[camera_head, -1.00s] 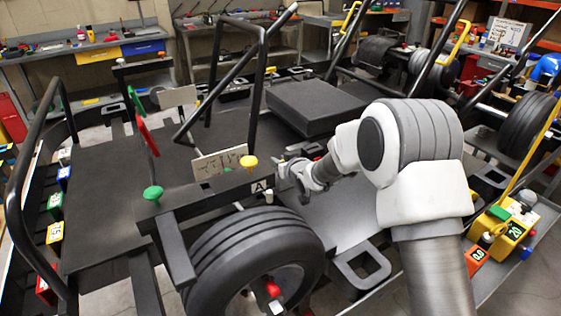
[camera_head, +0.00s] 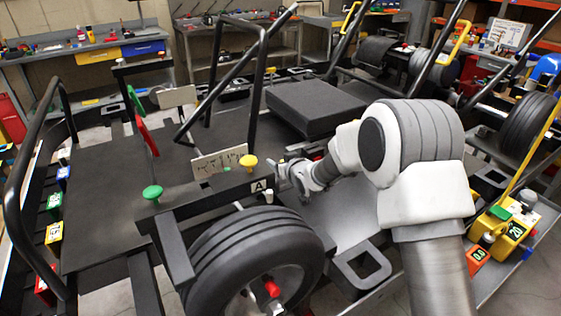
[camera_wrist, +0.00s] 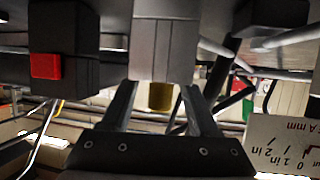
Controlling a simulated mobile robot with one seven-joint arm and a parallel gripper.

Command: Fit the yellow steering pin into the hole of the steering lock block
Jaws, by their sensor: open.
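The yellow steering pin (camera_head: 248,162) stands with its round knob up on the end of a black bar in the head view. The black block under it, marked A (camera_head: 258,186), seems to be the steering lock block; its hole does not show. My gripper (camera_head: 281,168) is just right of the pin, pointing left, apart from the knob. In the wrist view my gripper (camera_wrist: 158,92) is open, with its two fingers apart. A yellow-brass cylinder (camera_wrist: 160,97) shows between the fingertips, below a grey block; I cannot tell whether it is the pin's lower end.
A green knob pin (camera_head: 153,193) stands on the bar further left. A marked plate (camera_head: 218,162) stands behind the bar and also shows in the wrist view (camera_wrist: 285,145). A black wheel (camera_head: 250,245) is below the bar. Black frame tubes (camera_head: 262,80) rise behind.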

